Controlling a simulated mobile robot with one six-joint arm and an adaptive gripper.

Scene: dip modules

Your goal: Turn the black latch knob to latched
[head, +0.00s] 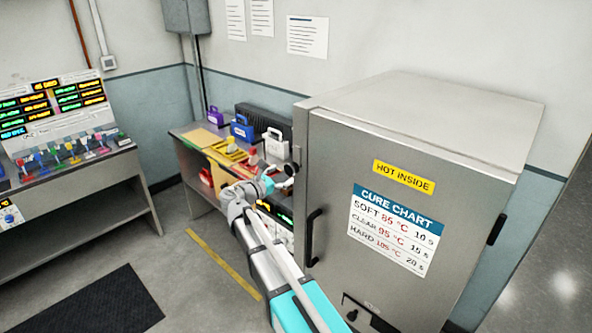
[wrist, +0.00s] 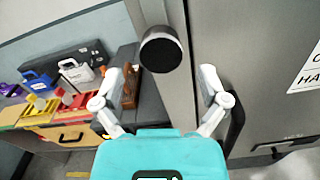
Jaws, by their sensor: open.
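The black latch knob (wrist: 161,50) is a round dark disc on a short stem at the cabinet's left front edge. It appears ahead of and between the fingertips of my gripper (wrist: 162,82) in the wrist view. My gripper is open and empty, with one finger on each side, and does not visibly touch the knob. In the head view, my gripper (head: 274,181) is at the cabinet's left edge, close to the small dark knob (head: 290,169). The knob's turned position cannot be told.
The grey cabinet (head: 330,150) has a black vertical door handle (head: 313,238), partly behind my right finger in the wrist view. A bench left of it holds a white case (head: 275,143), a blue case (head: 241,128) and coloured trays (head: 230,152).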

